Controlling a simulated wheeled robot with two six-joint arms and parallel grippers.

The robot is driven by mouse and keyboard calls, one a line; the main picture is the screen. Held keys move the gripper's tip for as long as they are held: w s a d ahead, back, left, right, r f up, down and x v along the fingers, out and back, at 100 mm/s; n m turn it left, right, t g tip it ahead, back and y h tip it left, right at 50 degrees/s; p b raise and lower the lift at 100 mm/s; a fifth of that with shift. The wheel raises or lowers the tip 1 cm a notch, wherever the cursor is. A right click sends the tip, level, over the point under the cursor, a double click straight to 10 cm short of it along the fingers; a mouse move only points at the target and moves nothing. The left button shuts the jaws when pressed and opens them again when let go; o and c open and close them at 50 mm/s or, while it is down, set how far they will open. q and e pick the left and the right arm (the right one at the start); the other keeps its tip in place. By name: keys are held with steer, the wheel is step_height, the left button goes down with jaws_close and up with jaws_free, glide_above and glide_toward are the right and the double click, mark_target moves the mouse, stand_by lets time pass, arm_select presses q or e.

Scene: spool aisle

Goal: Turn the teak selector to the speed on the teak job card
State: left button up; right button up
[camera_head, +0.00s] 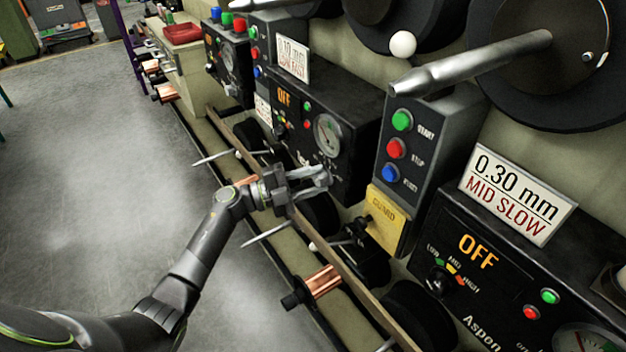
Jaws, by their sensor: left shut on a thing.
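The middle machine panel (350,110) has an orange OFF display and a gauge; its name is mostly covered by my gripper, so I cannot confirm it is teak. Its small dark selector (280,131) sits below the display; its setting is too small to read. A white card (292,59) above it reads 0.30 mm, with a small red line that I cannot read surely. My left gripper (322,180) is at the panel's lower front edge, below and right of the selector. My right gripper is out of view.
The Aspen panel (465,215) at the right shows OFF, with a 0.30 mm MID SLOW card (518,192). A button box (425,125) with a yellow tag (386,218) stands between the panels. Metal rods and copper spools (322,281) stick out below. The floor at left is clear.

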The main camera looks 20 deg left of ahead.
arm_select(q)
steer(key=shift+r+m+g+y, duration=0.1)
steer(key=shift+m+g+y, duration=0.2)
steer(key=shift+m, duration=1.6)
steer(key=shift+m+y, duration=0.3)
steer(key=o, duration=1)
